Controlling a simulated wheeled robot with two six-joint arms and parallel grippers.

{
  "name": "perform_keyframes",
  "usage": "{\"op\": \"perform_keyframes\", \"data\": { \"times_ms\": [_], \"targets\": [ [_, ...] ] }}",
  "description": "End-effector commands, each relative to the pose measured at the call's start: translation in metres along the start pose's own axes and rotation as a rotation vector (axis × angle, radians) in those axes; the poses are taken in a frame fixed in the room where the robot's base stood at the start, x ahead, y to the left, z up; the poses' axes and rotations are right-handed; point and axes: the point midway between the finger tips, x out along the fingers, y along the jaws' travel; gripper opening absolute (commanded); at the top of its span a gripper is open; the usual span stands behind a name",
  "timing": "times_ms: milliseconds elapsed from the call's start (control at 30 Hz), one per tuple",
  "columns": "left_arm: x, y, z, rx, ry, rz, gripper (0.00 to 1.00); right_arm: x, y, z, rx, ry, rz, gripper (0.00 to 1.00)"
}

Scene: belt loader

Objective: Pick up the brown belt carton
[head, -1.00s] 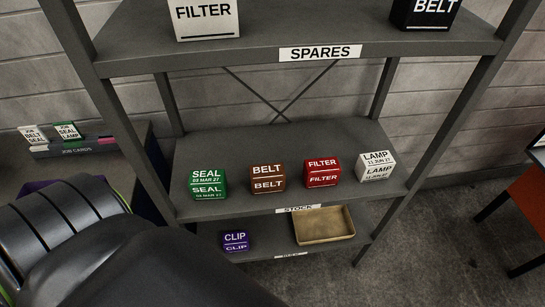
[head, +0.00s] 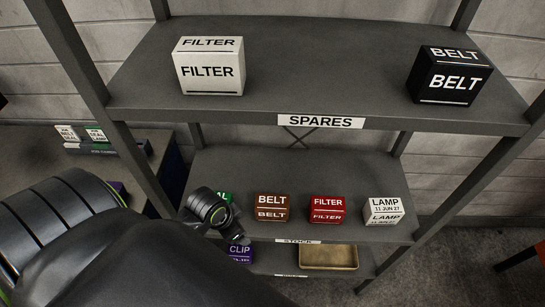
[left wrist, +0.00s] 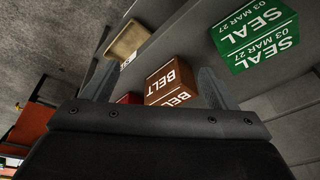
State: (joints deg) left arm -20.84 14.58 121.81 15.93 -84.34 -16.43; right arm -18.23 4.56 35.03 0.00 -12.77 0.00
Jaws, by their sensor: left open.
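The brown belt carton (head: 272,207) stands upright on the stock shelf, between the green seal carton (head: 224,197) and the red filter carton (head: 327,209). In the left wrist view, the brown carton (left wrist: 168,84) shows ahead, in the gap between the fingers of my left gripper (left wrist: 155,84). That gripper is open and empty; I cannot tell how far it is from the carton. In the head view, part of my left arm hides most of the green carton, and the fingers are not clear. My right gripper is not in view.
A white lamp carton (head: 384,211) stands right of the red one. The spares shelf (head: 320,95) above holds a white filter carton (head: 208,66) and a black belt carton (head: 449,76). Below are a purple clip carton (head: 240,252) and a tan tray (head: 329,257).

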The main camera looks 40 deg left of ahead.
Motion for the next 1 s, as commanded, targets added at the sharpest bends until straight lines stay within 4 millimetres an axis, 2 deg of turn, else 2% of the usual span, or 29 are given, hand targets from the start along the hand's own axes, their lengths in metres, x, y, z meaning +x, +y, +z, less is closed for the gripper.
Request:
{"op": "perform_keyframes", "data": {
  "times_ms": [100, 200, 333, 500, 667, 1000],
  "targets": [
    [0.003, -0.013, -0.025, 0.151, 0.012, 0.063, 0.8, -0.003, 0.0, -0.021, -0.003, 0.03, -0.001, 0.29],
    [0.005, -0.025, -0.048, 0.282, 0.028, 0.123, 0.8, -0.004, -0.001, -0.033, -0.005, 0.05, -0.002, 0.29],
    [0.004, -0.047, -0.079, 0.447, 0.061, 0.197, 0.8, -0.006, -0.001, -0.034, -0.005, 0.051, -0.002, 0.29],
    [-0.004, -0.069, -0.11, 0.593, 0.111, 0.264, 0.8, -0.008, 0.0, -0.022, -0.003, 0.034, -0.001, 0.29],
    [0.0, -0.073, -0.119, 0.634, 0.132, 0.286, 0.8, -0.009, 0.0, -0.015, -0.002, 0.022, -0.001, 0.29],
    [0.064, -0.051, -0.121, 0.634, 0.132, 0.289, 0.8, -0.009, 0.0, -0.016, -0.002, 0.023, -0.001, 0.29]
  ]
}}
